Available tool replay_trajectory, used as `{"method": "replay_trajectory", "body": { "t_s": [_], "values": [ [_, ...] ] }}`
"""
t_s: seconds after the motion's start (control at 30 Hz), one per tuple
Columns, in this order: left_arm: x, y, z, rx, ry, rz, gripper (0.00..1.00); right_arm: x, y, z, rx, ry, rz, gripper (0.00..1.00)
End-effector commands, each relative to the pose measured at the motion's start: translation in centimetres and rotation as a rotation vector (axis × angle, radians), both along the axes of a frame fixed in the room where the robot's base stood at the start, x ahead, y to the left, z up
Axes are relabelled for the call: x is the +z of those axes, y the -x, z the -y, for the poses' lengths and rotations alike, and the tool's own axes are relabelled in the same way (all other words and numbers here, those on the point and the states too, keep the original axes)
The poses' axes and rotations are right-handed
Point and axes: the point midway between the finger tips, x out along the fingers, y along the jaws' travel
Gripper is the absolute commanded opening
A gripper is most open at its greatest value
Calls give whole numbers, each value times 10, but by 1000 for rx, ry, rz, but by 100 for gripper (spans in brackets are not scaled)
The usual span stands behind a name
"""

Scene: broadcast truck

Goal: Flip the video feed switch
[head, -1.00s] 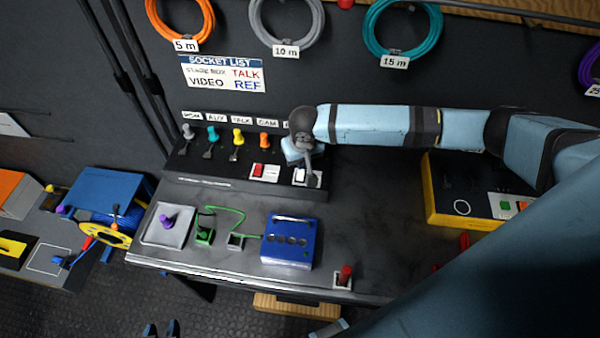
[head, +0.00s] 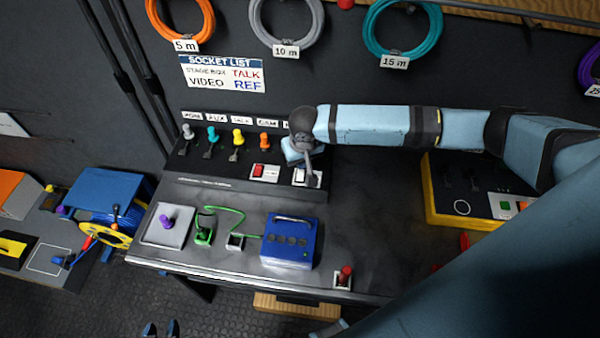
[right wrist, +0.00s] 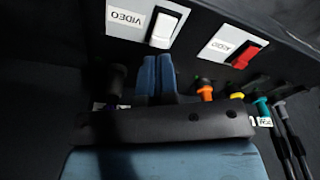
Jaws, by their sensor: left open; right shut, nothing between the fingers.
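The video feed switch (right wrist: 163,30) is a white rocker on a white plate labelled VIDEO in the right wrist view. In the head view its white plate (head: 299,177) shows at the right part of the black panel, partly covered by my right gripper. My right gripper (head: 311,178) is shut and empty, pointing down at the switch. In the right wrist view its blue fingers (right wrist: 157,72) are together just beside the switch plate; I cannot tell whether they touch it. My left gripper (head: 160,330) shows only its fingertips at the bottom edge, apart and empty, far from the panel.
A red rocker switch (head: 265,172) sits left of the video switch. Several coloured plugs stand on the black panel (head: 235,184). A blue box (head: 289,243), a purple-knobbed plate (head: 165,225) and a red toggle (head: 345,276) are on the bench. A yellow-edged box (head: 432,205) stands right.

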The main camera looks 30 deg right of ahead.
Motion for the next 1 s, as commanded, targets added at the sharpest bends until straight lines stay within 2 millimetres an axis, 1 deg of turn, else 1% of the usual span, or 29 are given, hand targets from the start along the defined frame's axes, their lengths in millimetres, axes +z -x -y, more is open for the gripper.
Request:
{"method": "replay_trajectory", "body": {
  "t_s": [0.57,1.0],
  "values": [
    [-3,1,0,-1,-1,-6,43,-1,0,0,0,0,0,0],
    [-2,0,0,0,-1,-2,43,-7,0,0,0,0,0,0]
  ]
}}
